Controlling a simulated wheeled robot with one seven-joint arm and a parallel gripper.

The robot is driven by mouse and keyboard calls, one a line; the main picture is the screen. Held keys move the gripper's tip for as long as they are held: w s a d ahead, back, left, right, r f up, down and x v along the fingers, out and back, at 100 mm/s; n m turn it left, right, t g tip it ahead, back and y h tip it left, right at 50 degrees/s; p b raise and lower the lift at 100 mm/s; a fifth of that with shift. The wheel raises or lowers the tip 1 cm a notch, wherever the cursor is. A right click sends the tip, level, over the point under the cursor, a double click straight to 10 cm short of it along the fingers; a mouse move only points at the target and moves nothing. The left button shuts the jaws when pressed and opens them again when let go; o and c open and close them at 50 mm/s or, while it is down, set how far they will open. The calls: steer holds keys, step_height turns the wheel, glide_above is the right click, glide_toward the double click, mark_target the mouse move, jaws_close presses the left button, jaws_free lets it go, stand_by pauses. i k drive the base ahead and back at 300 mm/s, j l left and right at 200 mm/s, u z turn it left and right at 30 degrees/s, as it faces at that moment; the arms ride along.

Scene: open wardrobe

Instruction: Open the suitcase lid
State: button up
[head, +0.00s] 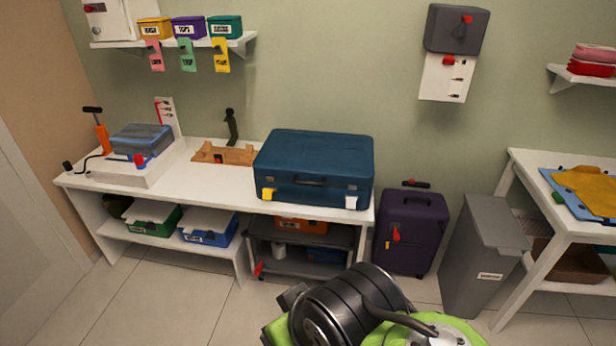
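A teal suitcase (314,158) lies flat on the right end of the white table, its lid closed. Whether the latches are fastened is too small to tell. Black and green links of my own arm show at the bottom middle, in front of and below the table. My gripper cannot be made out in this view.
The white table (205,182) also holds a wooden stand (222,154) left of the suitcase and a white tray-like base with a blue-grey block at far left. A purple upright suitcase (411,232) and grey bin (482,250) stand to the right. The floor in front is clear.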

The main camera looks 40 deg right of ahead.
mark_target(304, 158)
steer(key=i+l+u, duration=0.1)
steer(key=i+l, duration=0.3)
steer(key=i+l+u, duration=0.1)
steer(key=i+l, duration=0.25)
steer(key=l, duration=0.2)
